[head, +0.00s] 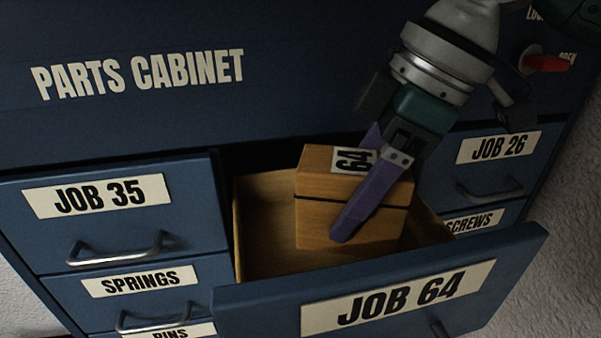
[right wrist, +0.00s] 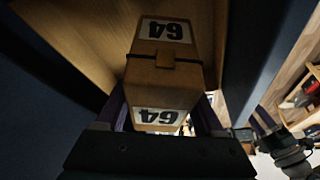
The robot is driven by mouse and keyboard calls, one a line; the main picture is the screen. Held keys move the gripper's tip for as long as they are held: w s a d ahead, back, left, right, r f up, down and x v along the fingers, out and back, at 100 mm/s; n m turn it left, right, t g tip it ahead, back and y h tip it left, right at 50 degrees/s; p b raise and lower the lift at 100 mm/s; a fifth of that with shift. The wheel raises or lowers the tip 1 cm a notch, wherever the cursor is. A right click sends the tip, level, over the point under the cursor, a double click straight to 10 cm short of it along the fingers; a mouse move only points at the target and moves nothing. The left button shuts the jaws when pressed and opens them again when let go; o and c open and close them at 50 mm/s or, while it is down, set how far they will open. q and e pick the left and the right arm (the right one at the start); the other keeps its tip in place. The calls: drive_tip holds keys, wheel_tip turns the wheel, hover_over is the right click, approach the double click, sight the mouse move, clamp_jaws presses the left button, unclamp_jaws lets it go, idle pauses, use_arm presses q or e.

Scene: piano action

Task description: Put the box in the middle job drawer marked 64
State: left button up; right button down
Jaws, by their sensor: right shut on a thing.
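The wooden box (head: 318,215) bears a 64 label and a dark seam line around it. It is in the open middle drawer (head: 265,230), whose front reads JOB 64. My right gripper (head: 362,190) comes from above and is shut on the box, with a purple finger across its near side. In the right wrist view the box (right wrist: 165,75) sits between the fingers and shows two 64 labels. Whether the box touches the drawer floor is hard to tell.
The drawer JOB 35 (head: 120,230) is shut at left, above SPRINGS (head: 150,290). JOB 26 (head: 490,165) and SCREWS (head: 475,220) are at right. A red lever (head: 546,63) is at upper right. The drawer has free room left of the box.

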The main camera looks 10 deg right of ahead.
wheel_tip(320, 180, down, 5)
drive_tip(key=b, duration=0.4)
drive_tip(key=shift+f, duration=0.2)
drive_tip(key=shift+r, duration=0.15)
unclamp_jaws()
